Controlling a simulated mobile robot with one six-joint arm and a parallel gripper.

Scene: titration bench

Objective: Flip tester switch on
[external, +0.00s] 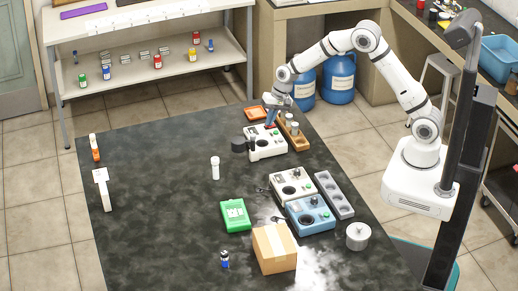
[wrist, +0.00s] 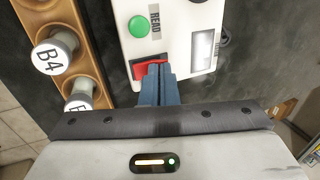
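The white tester (external: 267,147) stands on the dark bench top, below my gripper (external: 270,124). In the wrist view, the tester (wrist: 180,30) shows a round green button (wrist: 138,26), a red switch (wrist: 143,71), a pale lit panel (wrist: 203,50) and the word READ. My gripper's blue fingers (wrist: 157,72) are together with nothing visible between them. Their tips are over the right part of the red switch and hide some of it. I cannot tell whether they touch it, or which way the switch is tipped.
A wooden rack (external: 293,136) with capped vials, one marked B4 (wrist: 52,56), stands close beside the tester. A dark round part (external: 240,145) is at its left. Another white device (external: 293,186), a blue device (external: 311,215) and a cardboard box (external: 274,250) stand nearer. The bench's left side is mostly clear.

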